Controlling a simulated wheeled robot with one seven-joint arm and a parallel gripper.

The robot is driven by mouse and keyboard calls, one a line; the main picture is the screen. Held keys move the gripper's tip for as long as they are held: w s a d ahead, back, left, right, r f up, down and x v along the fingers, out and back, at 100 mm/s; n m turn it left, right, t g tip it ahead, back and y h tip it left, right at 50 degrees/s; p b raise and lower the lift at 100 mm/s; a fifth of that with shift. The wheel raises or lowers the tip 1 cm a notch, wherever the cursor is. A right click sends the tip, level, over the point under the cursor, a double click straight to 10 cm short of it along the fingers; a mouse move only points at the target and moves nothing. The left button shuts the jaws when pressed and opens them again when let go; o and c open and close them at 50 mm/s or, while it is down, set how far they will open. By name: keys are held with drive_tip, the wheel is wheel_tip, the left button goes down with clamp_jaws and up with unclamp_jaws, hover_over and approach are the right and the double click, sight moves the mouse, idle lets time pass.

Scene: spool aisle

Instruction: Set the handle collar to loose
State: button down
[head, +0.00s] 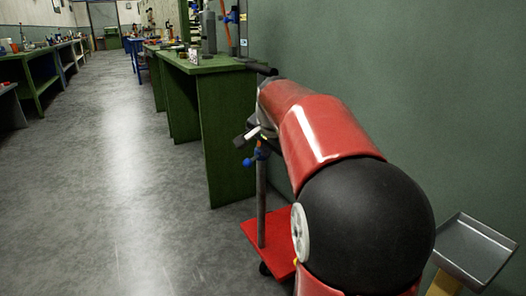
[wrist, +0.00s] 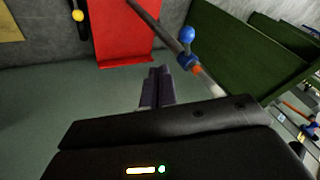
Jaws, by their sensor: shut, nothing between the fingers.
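A grey pole (head: 261,200) rises from a red base plate (head: 268,246). A blue knob (head: 248,161) sits near its upper visible part. In the wrist view the pole (wrist: 158,22) runs diagonally, with the blue knob (wrist: 187,35) and an orange band (wrist: 196,69) on or beside it. I cannot tell for sure which part is the handle collar or how it is set. My gripper (wrist: 157,72) is shut and empty, its fingertips apart from the knob and to its left in the wrist view. My red arm hides part of the stand in the head view.
A green bench (head: 228,125) stands just left of the stand. A green wall (head: 400,80) closes the right side. A grey tray (head: 474,250) is at lower right. The aisle floor (head: 110,200) on the left is clear.

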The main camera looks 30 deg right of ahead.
sight(246, 163)
drive_tip(key=w+f, duration=0.7)
drive_tip(key=shift+w+b, duration=0.3)
drive_tip(key=shift+b, duration=0.05)
drive_tip(key=shift+w+a+p, duration=0.35)
drive_tip(key=shift+a, duration=0.2)
drive_tip(key=shift+w+a+r+p, duration=0.1)
drive_tip(key=shift+w+a+p, duration=0.35)
drive_tip(key=shift+w+a, duration=0.05)
drive_tip(key=w+a+m+g+h+p, duration=0.2)
drive_tip(key=w+m+h+p, duration=0.1)
drive_tip(key=w+m+p, duration=0.3)
drive_tip(key=shift+w+p, duration=0.3)
drive_tip(key=shift+w, duration=0.75)
